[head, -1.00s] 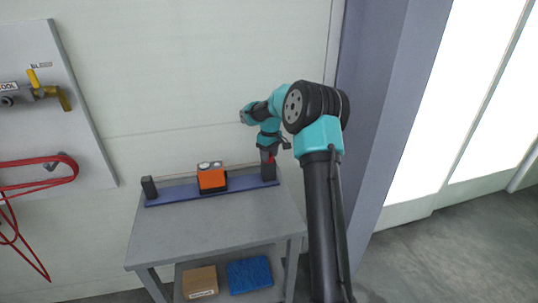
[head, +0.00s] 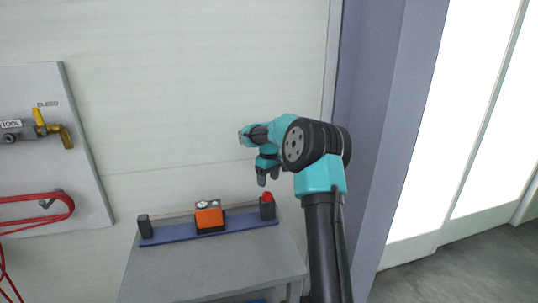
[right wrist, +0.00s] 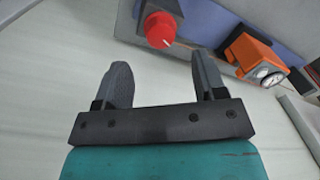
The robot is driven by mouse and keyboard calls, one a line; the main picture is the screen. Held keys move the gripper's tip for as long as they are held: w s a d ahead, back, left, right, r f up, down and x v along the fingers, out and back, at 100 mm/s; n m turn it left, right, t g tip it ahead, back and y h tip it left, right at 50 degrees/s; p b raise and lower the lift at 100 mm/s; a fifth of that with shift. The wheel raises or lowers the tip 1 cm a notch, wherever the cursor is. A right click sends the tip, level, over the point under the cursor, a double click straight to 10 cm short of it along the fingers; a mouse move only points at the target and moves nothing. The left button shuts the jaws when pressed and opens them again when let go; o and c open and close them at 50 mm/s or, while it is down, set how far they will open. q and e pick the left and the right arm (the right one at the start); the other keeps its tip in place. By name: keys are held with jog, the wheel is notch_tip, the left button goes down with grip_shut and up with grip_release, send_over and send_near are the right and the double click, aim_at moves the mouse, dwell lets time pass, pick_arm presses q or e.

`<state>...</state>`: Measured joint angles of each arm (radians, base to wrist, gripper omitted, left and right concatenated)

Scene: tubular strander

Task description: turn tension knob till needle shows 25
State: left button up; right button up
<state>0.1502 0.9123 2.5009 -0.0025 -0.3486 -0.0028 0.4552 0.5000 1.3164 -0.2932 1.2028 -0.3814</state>
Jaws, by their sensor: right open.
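The red tension knob (head: 267,198) sits on a dark block at the right end of the blue rail. In the right wrist view the knob (right wrist: 160,29) shows ahead of the fingers, with a white mark on its face. My right gripper (head: 267,178) is open and empty, above the knob and apart from it. Its two spread fingers also show in the wrist view (right wrist: 160,78). The orange gauge box (head: 209,216) stands mid-rail. Its dial (right wrist: 270,77) has a white face, but the needle reading is too small to tell. My left gripper is out of view.
The blue rail (head: 170,234) lies along the back of a grey table (head: 205,268), whose front top is clear. A dark block (head: 145,227) stands at the rail's left end. A wall panel (head: 85,180) at left carries a yellow valve and red hose.

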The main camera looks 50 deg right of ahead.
aim_at(267, 193)
notch_tip(267, 193, up, 11)
jog(key=shift+d, duration=0.25)
jog(key=shift+f, duration=0.15)
dwell(1.3)
jog(key=n, duration=0.4)
jog(key=shift+w, duration=0.3)
jog(key=shift+f, duration=0.15)
jog(key=f, duration=1.7)
jog(key=shift+s+a+f, duration=0.15)
jog(key=shift+a, duration=0.25)
jog(key=c, duration=0.9)
